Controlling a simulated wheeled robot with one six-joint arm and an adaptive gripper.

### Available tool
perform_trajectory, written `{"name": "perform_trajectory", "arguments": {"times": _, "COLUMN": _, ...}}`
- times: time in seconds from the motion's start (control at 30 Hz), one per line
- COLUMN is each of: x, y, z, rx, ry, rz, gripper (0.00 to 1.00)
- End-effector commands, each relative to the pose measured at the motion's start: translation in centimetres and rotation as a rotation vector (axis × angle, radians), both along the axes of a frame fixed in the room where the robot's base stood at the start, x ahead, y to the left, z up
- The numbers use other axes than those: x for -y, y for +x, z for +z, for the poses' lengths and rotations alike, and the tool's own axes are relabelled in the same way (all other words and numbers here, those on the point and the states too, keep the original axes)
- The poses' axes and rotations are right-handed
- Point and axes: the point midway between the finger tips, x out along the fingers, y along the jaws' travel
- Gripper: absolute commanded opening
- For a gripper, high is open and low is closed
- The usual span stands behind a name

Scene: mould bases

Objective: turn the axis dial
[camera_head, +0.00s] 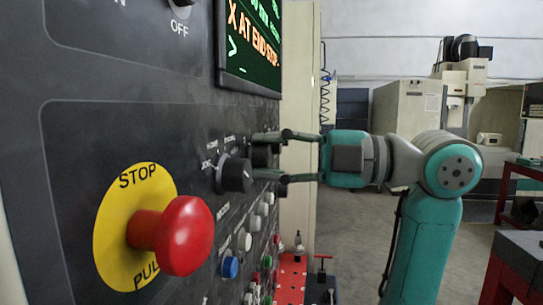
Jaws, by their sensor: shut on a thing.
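The axis dial (262,157) is a dark knob on the black control panel (120,75), beyond a nearer black dial. Its label and pointer are hidden or too small to read. My gripper (267,157) comes in from the right, one finger above the dial and one below, and is shut on it. The fingertips are close to the panel face and partly hidden by the nearer dial.
The nearer black dial (236,174) stands close to my fingers. A red stop button (185,235) juts out in front. Several push buttons sit below, including a blue one (230,267). A screen (250,40) above reads "X AT END STOP".

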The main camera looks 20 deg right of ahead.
Motion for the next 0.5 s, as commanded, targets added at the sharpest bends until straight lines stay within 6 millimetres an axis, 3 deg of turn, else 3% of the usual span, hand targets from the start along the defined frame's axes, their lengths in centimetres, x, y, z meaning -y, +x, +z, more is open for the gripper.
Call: {"name": "perform_trajectory", "arguments": {"times": 0.5, "x": -0.03, "y": 0.03, "z": 0.01, "rx": 0.154, "ry": -0.112, "rz": 0.001, "gripper": 0.02}}
